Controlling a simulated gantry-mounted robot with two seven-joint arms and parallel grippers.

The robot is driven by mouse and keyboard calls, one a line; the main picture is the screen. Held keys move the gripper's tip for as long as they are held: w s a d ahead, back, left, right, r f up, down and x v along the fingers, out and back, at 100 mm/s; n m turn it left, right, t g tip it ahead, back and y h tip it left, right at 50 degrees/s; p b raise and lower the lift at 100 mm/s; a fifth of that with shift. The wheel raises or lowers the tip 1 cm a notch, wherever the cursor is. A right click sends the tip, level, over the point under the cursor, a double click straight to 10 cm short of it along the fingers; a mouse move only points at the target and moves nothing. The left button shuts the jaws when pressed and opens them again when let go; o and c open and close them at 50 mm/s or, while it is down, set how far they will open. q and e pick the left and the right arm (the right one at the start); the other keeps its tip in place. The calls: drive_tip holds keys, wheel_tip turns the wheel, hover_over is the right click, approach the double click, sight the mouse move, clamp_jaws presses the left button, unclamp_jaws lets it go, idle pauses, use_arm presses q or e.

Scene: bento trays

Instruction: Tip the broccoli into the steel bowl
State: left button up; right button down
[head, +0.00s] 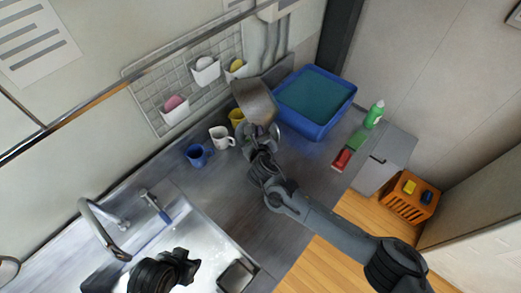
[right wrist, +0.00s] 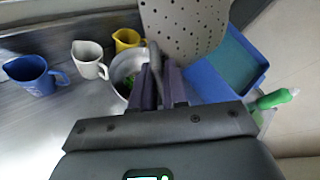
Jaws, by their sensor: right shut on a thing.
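My right gripper (head: 259,143) is shut on the handle of a grey perforated colander (right wrist: 186,28), which also shows in the head view (head: 254,99). The colander is steeply tilted, above and beside the steel bowl (right wrist: 121,68). Green broccoli (right wrist: 127,83) shows inside the bowl, partly hidden by my gripper (right wrist: 158,85). The colander's inside is not clear, so I cannot tell if any broccoli is in it. In the head view my gripper hides much of the bowl. My left gripper (head: 188,263) is over the sink, its fingers unclear.
A blue mug (head: 197,155), a white mug (head: 221,137) and a yellow mug (head: 237,117) stand left of the bowl. A blue tub (head: 342,103) is behind right. A green bottle (head: 374,114) and a red item (head: 341,160) are further right. The front counter is clear.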

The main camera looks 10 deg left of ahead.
drive_tip(key=shift+w+a, duration=0.1)
drive_tip(key=shift+m+y, duration=0.3)
drive_tip(key=shift+w+d+r+m+g+p, duration=0.1)
drive_tip(key=shift+w+d+m+g+p, duration=0.1)
drive_tip(key=shift+d+m+p, duration=0.15)
drive_tip(key=shift+w+d+m+g+p, duration=0.15)
drive_tip(key=shift+d+m+g, duration=0.1)
drive_tip(key=shift+d, duration=0.2)
drive_tip(key=w+d+f+m+y+b, duration=0.1)
drive_tip(key=w+d+m+y+b, duration=0.3)
drive_tip(key=d+m+y+b, duration=0.4)
drive_tip(key=d+m+y, duration=0.2)
drive_tip(key=m, duration=0.5)
drive_tip(key=shift+w+d+f+b, duration=0.3)
drive_tip(key=shift+d+f, duration=0.1)
drive_tip(key=shift+g, duration=0.25)
